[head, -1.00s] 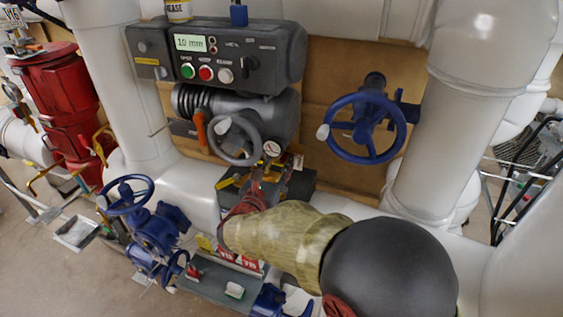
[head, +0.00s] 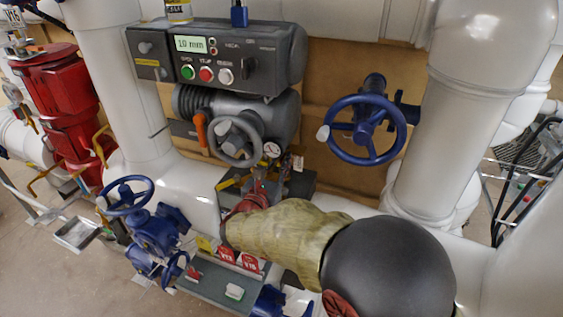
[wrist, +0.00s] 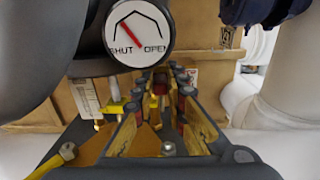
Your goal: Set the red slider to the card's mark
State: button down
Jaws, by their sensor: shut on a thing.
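My gripper (wrist: 160,92) reaches forward in the wrist view, its two fingers close together around a small red piece, the red slider (wrist: 159,87). It is shut on it. The slider's scale and exact setting are too small to read. A pale card with fine print (wrist: 84,95) stands to the left of the fingers. Another small card with some red (wrist: 191,74) shows just right of the fingertips. I cannot tell which card bears the mark. In the head view my gripper (head: 262,183) is at the dark box below the grey handwheel, and my arm hides part of it.
A round SHUT/OPEN dial (wrist: 138,33) hangs close above the fingers, its red needle pointing up-left. The grey handwheel (head: 236,160) is just above my gripper. A control box (head: 215,55) reads 10 mm. A blue handwheel (head: 365,158) is to the right. Thick white pipes flank both sides.

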dwell(0.6)
notch_tip(320, 180, down, 2)
jog(key=shift+f+b, duration=0.1)
jog(key=shift+b, duration=0.5)
jog(key=c, duration=1.8)
grip_release()
jog(key=shift+s, duration=0.1)
jog(key=v, duration=1.1)
jog(key=shift+s+a, duration=0.15)
jog(key=shift+s, duration=0.25)
